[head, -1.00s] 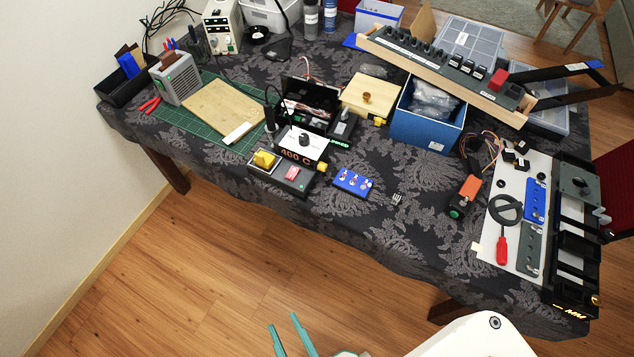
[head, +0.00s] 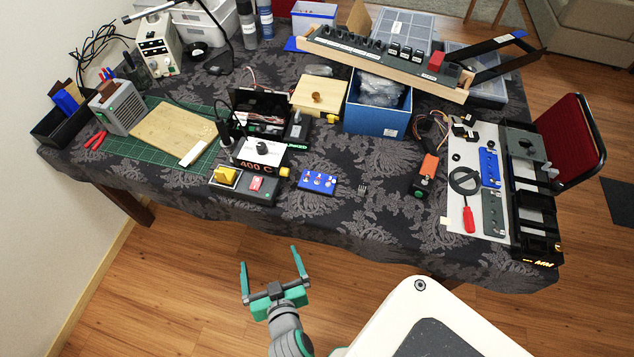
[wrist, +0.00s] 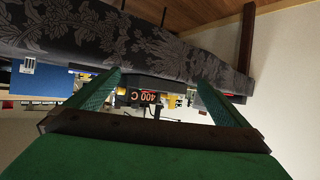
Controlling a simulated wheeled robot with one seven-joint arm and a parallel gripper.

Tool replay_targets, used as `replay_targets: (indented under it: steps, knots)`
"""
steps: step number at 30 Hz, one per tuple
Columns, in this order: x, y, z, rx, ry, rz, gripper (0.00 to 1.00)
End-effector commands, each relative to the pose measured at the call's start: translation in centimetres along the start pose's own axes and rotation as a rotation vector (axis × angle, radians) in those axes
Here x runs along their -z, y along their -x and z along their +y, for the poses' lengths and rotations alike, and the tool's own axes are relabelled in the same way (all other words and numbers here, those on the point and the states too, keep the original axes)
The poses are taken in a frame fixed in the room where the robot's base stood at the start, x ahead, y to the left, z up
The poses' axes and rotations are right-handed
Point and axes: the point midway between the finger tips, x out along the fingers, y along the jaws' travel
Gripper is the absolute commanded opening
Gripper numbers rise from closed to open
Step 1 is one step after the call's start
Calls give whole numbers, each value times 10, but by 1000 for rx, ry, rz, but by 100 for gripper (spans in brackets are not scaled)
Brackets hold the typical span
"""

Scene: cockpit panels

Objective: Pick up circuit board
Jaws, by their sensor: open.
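A small blue board with several round parts (head: 318,181), which looks like a circuit board, lies flat near the table's front edge. It is just right of the 400 C unit (head: 258,153). A second blue board (head: 489,167) is on the white panel at the right. My gripper (head: 268,258) is open and empty in front of the table, over the floor in the head view, apart from both boards. In the wrist view, its spread fingers (wrist: 160,78) frame the upside-down 400 C display (wrist: 146,97). I cannot clearly make out the small board there.
A box with a yellow button (head: 226,176) and a red switch sits left of the small board. A tiny pronged part (head: 363,188) lies to its right. A blue bin (head: 377,118) stands behind. An orange-and-black device (head: 425,176) lies farther right. Bare cloth surrounds the tiny part.

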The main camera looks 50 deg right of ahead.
Motion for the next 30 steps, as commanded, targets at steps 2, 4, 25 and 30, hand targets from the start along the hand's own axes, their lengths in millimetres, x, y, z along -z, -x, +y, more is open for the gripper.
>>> replay_targets:
  steps: [2,4,25,30]
  knots:
    - [18,-26,21,-86,-39,-7,100]
    - [32,-43,41,-162,-75,-18,100]
    - [92,-108,161,-529,-285,-51,100]
    - [90,-127,171,-526,-284,-50,100]
